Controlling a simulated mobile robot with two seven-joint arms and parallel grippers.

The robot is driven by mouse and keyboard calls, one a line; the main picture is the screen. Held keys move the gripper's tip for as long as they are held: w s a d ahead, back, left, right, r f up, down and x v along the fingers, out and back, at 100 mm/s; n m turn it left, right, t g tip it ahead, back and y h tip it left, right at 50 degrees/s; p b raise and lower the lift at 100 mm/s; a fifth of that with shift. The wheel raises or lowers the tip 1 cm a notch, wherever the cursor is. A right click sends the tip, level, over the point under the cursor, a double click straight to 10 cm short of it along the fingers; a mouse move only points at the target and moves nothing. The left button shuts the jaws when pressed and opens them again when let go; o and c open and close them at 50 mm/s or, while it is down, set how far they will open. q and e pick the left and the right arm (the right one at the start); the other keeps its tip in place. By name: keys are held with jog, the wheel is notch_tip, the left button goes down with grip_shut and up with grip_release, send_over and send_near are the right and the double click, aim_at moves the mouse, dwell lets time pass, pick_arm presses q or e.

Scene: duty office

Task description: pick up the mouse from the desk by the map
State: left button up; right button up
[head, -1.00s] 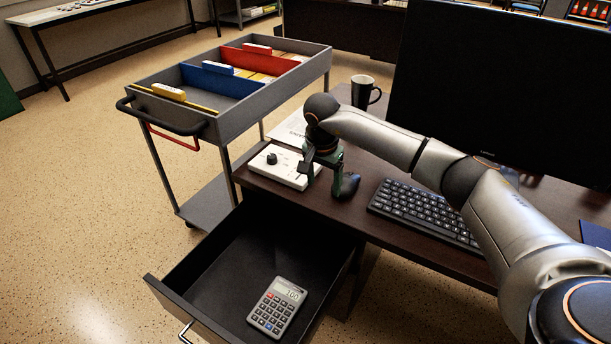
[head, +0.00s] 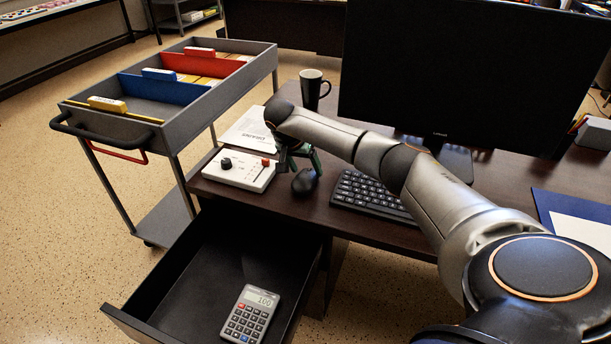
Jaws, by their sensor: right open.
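The dark mouse (head: 305,182) lies on the brown desk (head: 318,212), between a white control box and the keyboard. My right gripper (head: 300,165) is at the mouse, reaching down just behind and above it. Its green fingers are apart, and the mouse shows in front of them. I cannot tell whether a finger touches it. The wrist and arm hide part of the desk behind. No map can be made out for sure; a white printed paper (head: 248,130) lies behind the control box. My left gripper is not in view.
The white control box (head: 238,170) stands close left of the gripper, the keyboard (head: 372,195) close right. A black mug (head: 313,88) and a monitor (head: 470,75) stand behind. An open drawer (head: 190,275) holds a calculator (head: 250,315). A file cart (head: 185,135) stands left.

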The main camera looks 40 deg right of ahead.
jog(key=shift+x, duration=1.2)
jog(key=c, duration=1.1)
